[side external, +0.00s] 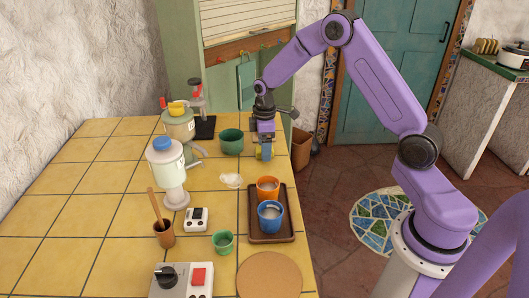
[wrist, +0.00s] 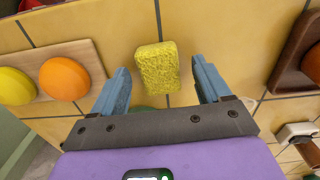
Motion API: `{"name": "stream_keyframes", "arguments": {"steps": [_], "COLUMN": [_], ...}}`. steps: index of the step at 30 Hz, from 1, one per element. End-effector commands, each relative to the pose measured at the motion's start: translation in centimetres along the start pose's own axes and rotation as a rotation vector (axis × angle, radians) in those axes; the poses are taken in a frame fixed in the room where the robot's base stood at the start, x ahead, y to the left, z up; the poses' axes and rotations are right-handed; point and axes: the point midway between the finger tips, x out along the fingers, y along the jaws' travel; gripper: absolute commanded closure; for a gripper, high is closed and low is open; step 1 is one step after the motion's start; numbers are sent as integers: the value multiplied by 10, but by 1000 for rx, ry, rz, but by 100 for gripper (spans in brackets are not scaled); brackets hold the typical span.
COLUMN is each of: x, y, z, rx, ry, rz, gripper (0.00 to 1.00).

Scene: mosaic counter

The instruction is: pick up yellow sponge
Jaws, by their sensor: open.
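The yellow sponge (wrist: 158,68) lies on the tiled counter in the wrist view, a rough rectangular block between the lines of my two blue fingers. My gripper (wrist: 159,66) is open, with one finger to the left of the sponge and one to the right, and gaps show on both sides. In the side view my gripper (side external: 265,152) points down at the counter's right edge, beside the green bowl. A bit of yellow shows at its fingers there, and the rest of the sponge is hidden. I cannot tell the exact height of the fingertips above the counter.
A brown tray (side external: 284,236) with an orange cup (side external: 267,188) and a blue cup (side external: 270,214) stands nearer the camera. The green bowl (side external: 231,141) is close left of my gripper. A wooden board (wrist: 88,52) with orange and yellow round pieces lies left in the wrist view.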

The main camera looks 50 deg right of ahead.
Motion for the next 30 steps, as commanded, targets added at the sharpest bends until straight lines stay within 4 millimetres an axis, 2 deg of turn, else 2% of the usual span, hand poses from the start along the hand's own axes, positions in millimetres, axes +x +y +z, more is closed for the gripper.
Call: {"name": "stream_keyframes", "arguments": {"steps": [8,12,13,14,24,30], "x": [3,3,3,3,1,-14], "y": [0,0,0,0,0,0], "z": [0,0,0,0,0,-1], "rx": [0,0,0,0,0,-1], "ry": [1,0,1,1,1,2], "rz": [1,1,1,1,1,2], "gripper": [23,69,79,83,83,83]}}
